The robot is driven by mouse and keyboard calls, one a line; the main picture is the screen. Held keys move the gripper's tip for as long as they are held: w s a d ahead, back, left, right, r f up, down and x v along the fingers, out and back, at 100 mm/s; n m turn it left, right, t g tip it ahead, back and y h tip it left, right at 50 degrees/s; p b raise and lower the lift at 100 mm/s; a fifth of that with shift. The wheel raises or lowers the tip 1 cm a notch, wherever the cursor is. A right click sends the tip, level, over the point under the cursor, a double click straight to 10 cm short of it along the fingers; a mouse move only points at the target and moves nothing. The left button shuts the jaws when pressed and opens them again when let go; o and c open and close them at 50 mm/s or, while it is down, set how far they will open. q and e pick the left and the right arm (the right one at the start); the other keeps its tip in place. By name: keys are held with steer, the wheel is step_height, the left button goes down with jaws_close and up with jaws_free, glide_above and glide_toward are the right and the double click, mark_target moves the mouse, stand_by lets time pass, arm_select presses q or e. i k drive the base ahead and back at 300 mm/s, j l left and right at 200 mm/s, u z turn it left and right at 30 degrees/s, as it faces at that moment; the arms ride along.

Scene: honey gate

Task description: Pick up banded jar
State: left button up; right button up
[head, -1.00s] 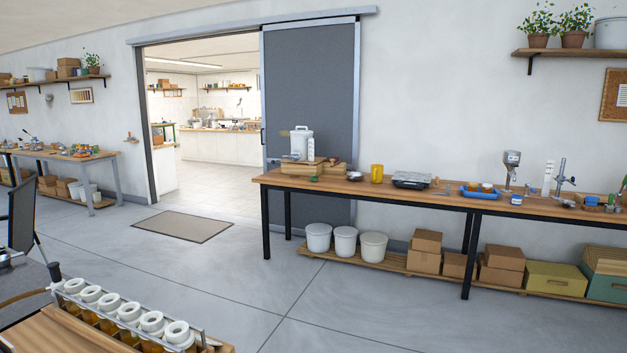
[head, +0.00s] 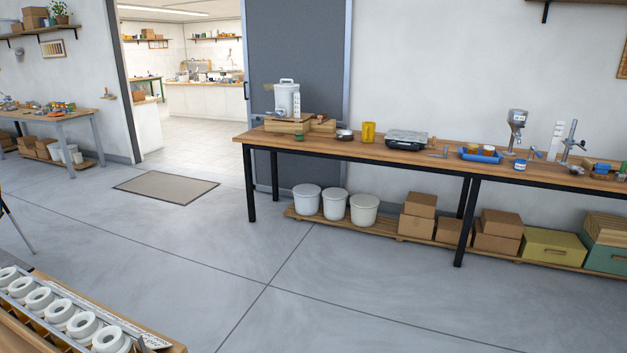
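I cannot make out which jar is the banded one. Small amber jars (head: 486,151) sit in the blue tray (head: 466,156) on the long bench. A small blue and white jar (head: 520,165) stands just right of that tray. Any bands are too small to tell. Neither of my grippers is in view.
The long wooden bench (head: 350,153) runs along the wall, holding a yellow container (head: 368,132), a scale (head: 407,140) and a white pail (head: 286,98). White buckets (head: 335,203) and boxes (head: 419,217) fill its low shelf. The grey floor (head: 330,300) before it is clear.

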mark_target(299, 133)
steer(key=i+l+z, duration=0.35)
steer(key=i, duration=0.65)
steer(key=i+z, duration=0.4)
steer(key=i, duration=2.95)
